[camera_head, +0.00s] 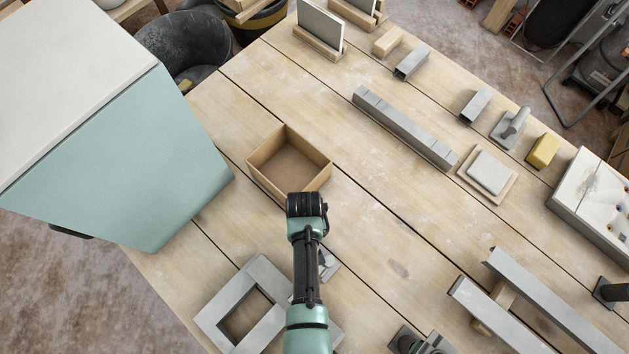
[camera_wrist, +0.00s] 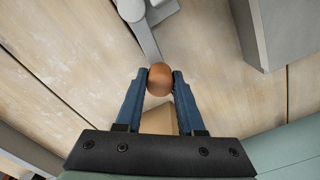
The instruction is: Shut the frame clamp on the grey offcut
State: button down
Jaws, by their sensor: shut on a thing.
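In the wrist view my gripper (camera_wrist: 160,76) is shut on a round orange-brown knob (camera_wrist: 160,83). The knob sits at the end of a grey lever (camera_wrist: 142,36), which runs up to a rounded grey pivot piece near the top edge. In the head view my arm covers the gripper and knob; a small grey metal part (camera_head: 328,264) shows beside the arm. A square grey frame (camera_head: 222,312) with an open middle lies on the table, left of my arm. I cannot tell which grey piece is the offcut, or whether anything presses on it.
An open cardboard-coloured box (camera_head: 262,177) stands just beyond my arm. A long grey bar (camera_head: 405,128), small grey channel pieces (camera_head: 475,105) and a yellow block (camera_head: 542,150) lie farther right. Long rails (camera_head: 550,300) lie lower right. The table (camera_head: 385,215) is bare in the middle.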

jog(key=shift+s+a+n, duration=0.4)
jog(key=shift+n, duration=0.6)
jog(key=shift+s, duration=0.1)
jog(key=c, duration=0.5)
grip_release()
jog(key=shift+a, duration=0.1)
jog(key=shift+p, duration=0.3)
jog(key=shift+r, duration=0.3)
notch_tip(320, 180, up, 12)
jog(key=shift+r, duration=0.15)
